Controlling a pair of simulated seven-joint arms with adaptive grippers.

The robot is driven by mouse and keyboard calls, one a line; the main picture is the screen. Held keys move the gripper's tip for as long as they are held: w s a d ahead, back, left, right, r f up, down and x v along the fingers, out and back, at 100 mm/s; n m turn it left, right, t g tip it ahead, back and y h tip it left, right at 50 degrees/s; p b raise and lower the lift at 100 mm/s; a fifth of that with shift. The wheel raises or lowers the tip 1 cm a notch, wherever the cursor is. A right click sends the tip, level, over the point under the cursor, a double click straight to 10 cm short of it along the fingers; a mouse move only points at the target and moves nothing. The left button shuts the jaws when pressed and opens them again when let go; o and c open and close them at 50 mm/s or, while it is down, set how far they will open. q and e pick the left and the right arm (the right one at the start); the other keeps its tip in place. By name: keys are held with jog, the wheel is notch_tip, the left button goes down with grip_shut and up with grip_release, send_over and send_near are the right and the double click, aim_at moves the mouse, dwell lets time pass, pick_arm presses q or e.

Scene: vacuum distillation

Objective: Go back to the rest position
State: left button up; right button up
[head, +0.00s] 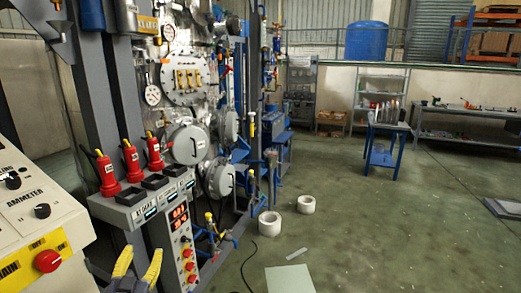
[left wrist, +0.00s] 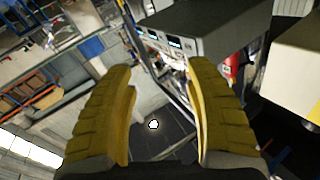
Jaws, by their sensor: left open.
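My left gripper (head: 138,268) shows at the bottom left of the head view, with two yellow fingers spread apart. It is open and nothing is between its fingers. It is in front of and below the grey panel (head: 186,240) with the red digits and buttons. In the left wrist view the two yellow fingers of the left gripper (left wrist: 165,90) stand wide apart, and the surroundings look tilted. My right gripper is in neither view.
A control desk (head: 38,222) with knobs and a red button is close on the left. The vacuum vessel (head: 188,80) is behind.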

pick_arm(q)
jog(key=s+d+f+m+g, duration=0.3)
jog(key=s+f+g, duration=0.2)
jog(key=s+f, duration=0.7)
jog(key=s+f+m+g+y, duration=0.1)
jog(key=s+f+g, duration=0.2)
jog(key=s+f, duration=0.45)
jog(key=s+f+m+g+y, duration=0.1)
jog(key=s+f+m+g, duration=0.2)
jog(key=s, duration=0.8)
jog(key=s+d+f+n+g+h, duration=0.1)
jog(key=d+f, duration=0.1)
jog(key=f, duration=0.9)
jog(key=s+d+f+g+h, duration=0.1)
jog(key=s+d+f, duration=0.1)
jog(key=f, duration=0.9)
jog(key=s+d+f+n+g+h, duration=0.1)
jog(key=d+f, duration=0.1)
jog(key=f, duration=1)
jog(key=s+f+n+g+h, duration=0.1)
jog(key=s+f+n+g, duration=0.1)
jog(key=s+f, duration=1.5)
jog(key=s+g, duration=0.1)
jog(key=s, duration=0.2)
jog(key=shift+s+a+f+n, duration=0.15)
jog(key=shift+a+f+n, duration=0.15)
jog(key=shift+a, duration=0.1)
